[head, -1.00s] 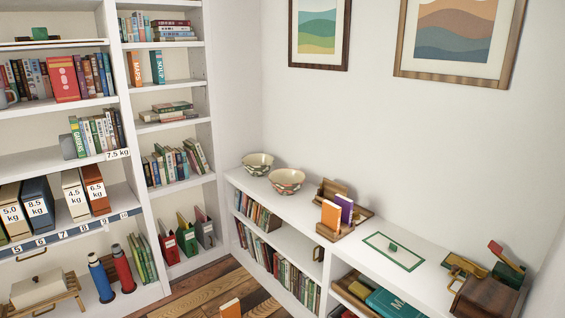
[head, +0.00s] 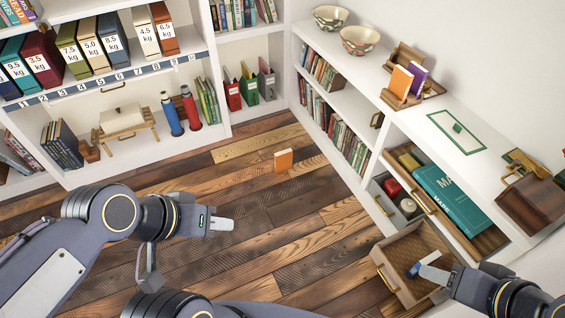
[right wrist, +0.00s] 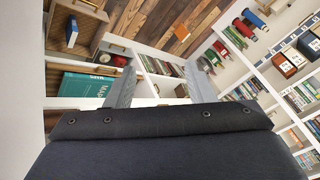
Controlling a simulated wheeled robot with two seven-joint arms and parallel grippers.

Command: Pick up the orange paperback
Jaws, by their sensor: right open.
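Another orange book (head: 400,82) stands beside a purple one in a wooden holder on the low shelf top. My left gripper (head: 222,223) is over the floor, left of and nearer than the floor book; its finger gap is not clear. My right gripper (head: 434,272) is over the open drawer at lower right. In the right wrist view its fingers (right wrist: 163,86) are apart with nothing between them.
The pulled-out wooden drawer (head: 391,285) holds a blue item (head: 416,269), partly hidden. A tall white bookcase (head: 192,143) stands at the back left. The floor around the orange book is clear.

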